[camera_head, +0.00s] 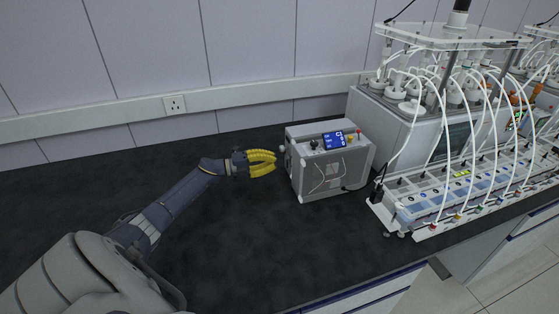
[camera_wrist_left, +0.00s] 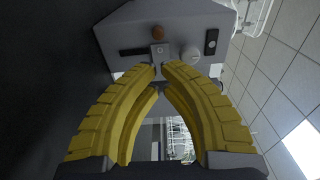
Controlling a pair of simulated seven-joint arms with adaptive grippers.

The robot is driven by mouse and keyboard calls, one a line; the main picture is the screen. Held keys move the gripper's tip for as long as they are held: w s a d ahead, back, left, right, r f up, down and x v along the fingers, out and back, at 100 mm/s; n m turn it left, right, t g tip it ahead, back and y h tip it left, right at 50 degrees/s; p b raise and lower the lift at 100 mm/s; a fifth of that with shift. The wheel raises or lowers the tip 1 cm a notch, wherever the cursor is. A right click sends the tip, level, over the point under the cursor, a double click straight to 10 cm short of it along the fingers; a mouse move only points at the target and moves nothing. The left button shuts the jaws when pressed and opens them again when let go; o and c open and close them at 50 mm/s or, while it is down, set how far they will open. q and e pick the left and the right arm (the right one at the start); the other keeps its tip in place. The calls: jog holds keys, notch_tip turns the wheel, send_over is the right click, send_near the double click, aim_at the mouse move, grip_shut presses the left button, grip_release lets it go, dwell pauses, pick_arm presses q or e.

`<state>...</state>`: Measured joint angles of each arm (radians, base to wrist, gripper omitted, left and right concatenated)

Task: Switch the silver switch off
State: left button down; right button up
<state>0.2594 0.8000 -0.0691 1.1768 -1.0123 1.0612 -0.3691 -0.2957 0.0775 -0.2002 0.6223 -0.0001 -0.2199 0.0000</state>
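The grey control box (camera_head: 348,182) stands on the dark bench, with a small blue display on top. In the left wrist view its side panel (camera_wrist_left: 178,18) faces my left gripper. A small silver switch (camera_wrist_left: 160,48) sits on that panel, below an orange-brown round button. Whether it is on or off I cannot tell. My left gripper (camera_head: 275,161) has yellow fingers and is left of the box, pointing at that side. In the left wrist view its fingertips (camera_wrist_left: 163,69) are slightly apart just below the switch, with nothing between them. Contact cannot be made out.
Beside the switch are a black slot (camera_wrist_left: 133,52), a pale round knob (camera_wrist_left: 190,53) and a black rocker (camera_wrist_left: 211,42). Reactor equipment with many white tubes (camera_head: 460,120) stands right of the box. The bench (camera_head: 235,240) in front of the box is clear.

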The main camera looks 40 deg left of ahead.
pick_arm(q)
jog(key=v, duration=0.9)
jog(key=shift+a, duration=0.3)
